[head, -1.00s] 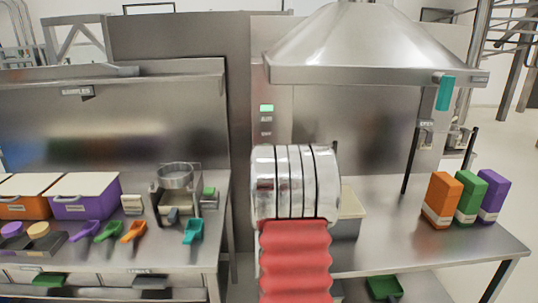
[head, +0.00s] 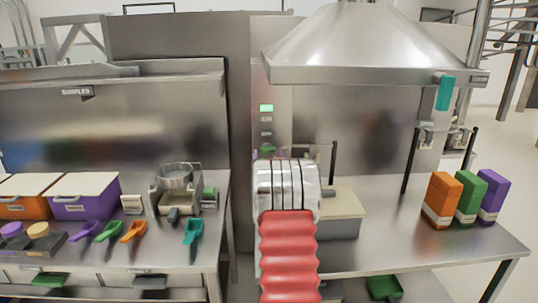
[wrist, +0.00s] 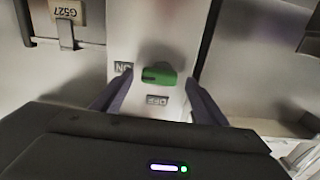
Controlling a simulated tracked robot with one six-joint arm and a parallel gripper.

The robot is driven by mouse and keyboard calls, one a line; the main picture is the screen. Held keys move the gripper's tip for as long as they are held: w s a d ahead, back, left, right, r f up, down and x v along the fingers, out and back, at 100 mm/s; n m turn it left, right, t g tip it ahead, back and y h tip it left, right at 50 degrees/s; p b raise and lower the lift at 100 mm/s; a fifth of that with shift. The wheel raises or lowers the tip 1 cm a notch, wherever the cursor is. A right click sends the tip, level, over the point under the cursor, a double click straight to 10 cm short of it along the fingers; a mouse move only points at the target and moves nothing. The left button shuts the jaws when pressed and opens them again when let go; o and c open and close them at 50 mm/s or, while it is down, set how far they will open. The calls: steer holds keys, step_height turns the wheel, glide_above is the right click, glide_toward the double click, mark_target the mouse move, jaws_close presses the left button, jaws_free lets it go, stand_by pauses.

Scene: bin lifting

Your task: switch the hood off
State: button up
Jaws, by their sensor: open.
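The metal hood (head: 375,50) hangs at the upper right in the head view. Below its left edge, a narrow steel panel carries a lit green display (head: 266,107) and small labels. The green switch (wrist: 158,75) sits on a pale panel in the wrist view, with an ON label (wrist: 123,67) at its left and an OFF label (wrist: 157,100) below it. Both labels appear upside down. Its dark-marked end points left, towards ON. My gripper (wrist: 158,82) is open, with one dark finger on each side of the switch. Contact cannot be told. My arm hides the gripper in the head view.
A cream-lidded grey box (head: 338,212) stands on the right counter beside my arm. Orange (head: 441,198), green and purple boxes stand farther right. The left counter (head: 108,252) holds bins, coloured scoops and a scale-like device. The counter's middle right is clear.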

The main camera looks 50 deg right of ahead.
steer(key=shift+w+d, duration=0.35)
steer(key=shift+d, duration=0.05)
steer(key=shift+c, duration=0.3)
